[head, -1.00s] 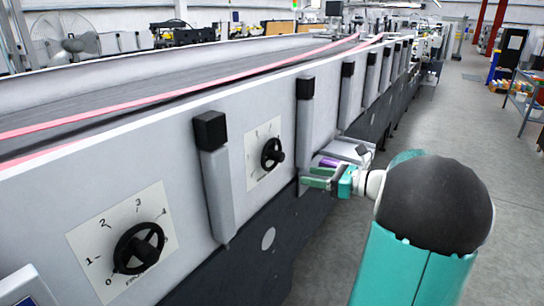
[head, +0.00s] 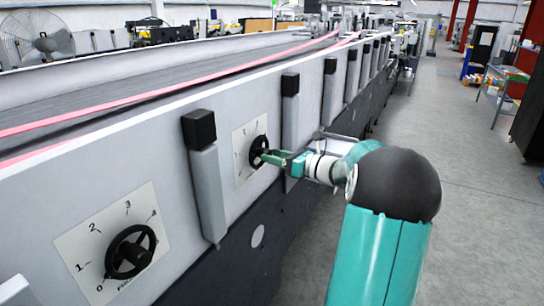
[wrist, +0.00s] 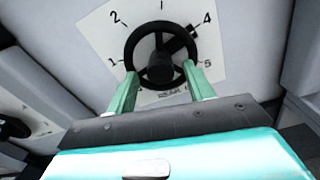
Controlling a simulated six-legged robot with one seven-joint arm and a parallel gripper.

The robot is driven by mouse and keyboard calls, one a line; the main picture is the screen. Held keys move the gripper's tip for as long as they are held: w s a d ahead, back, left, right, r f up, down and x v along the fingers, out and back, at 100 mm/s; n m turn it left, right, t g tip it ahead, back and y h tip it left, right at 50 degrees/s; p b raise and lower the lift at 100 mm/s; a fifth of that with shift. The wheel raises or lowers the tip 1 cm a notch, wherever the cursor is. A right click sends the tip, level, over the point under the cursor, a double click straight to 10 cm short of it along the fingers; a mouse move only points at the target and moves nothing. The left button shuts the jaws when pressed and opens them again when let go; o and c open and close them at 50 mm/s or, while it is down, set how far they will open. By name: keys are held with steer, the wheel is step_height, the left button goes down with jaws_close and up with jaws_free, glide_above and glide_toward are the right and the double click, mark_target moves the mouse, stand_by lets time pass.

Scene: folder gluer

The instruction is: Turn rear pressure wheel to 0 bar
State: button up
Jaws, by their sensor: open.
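The farther black handwheel (head: 258,148) is mounted on a white dial plate (head: 240,158) on the machine's side. In the wrist view, this wheel (wrist: 160,55) shows close up, with numbers including 1, 2, 4 and 5 around it; a dark pointer-like piece at its upper right points toward 4. The small print below it is unreadable. My gripper (head: 266,158) is open at this wheel. Its green fingers (wrist: 160,78) lie at the wheel's lower left and lower right, with the hub between them. I cannot tell whether they touch the rim.
A nearer, similar black wheel (head: 130,252) sits on its own dial plate at lower left. Grey posts with black caps (head: 199,129) stand along the machine side, one on each side of the farther dial. The floor (head: 440,120) to the right is clear.

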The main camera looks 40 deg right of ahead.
steer(key=shift+w+a, duration=0.2)
steer(key=shift+w, duration=0.35)
steer(key=shift+c, duration=0.4)
steer(key=c, duration=0.9)
